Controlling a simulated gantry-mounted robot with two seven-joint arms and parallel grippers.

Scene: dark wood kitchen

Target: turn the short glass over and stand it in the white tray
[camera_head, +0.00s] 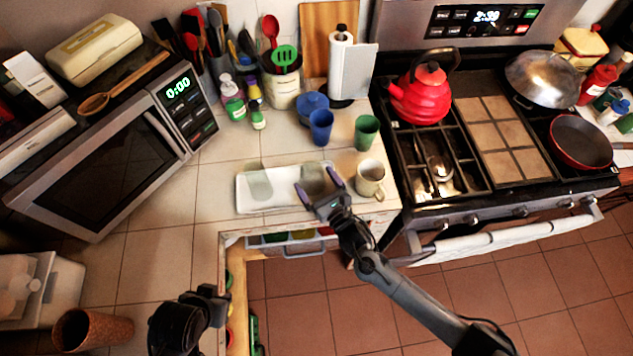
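The white tray (285,205) lies on the counter in front of the cups. A translucent greenish glass (260,184) is at its left part. A second translucent glass (314,175), which looks shorter, is at its right end, partly hidden by my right gripper. My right gripper (319,186) has its purple-tipped fingers spread, one on each side of the near part of this glass. I cannot tell whether they touch it, nor which way up either glass is. My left gripper (213,298) is low at the front left, away from the tray; its fingers are unclear.
A beige mug (370,179) stands close to the right of the tray. Behind are a blue cup (321,126) and a green cup (366,131). The microwave (110,140) is left and the stove (450,170) right. An open drawer (300,248) is below the counter edge.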

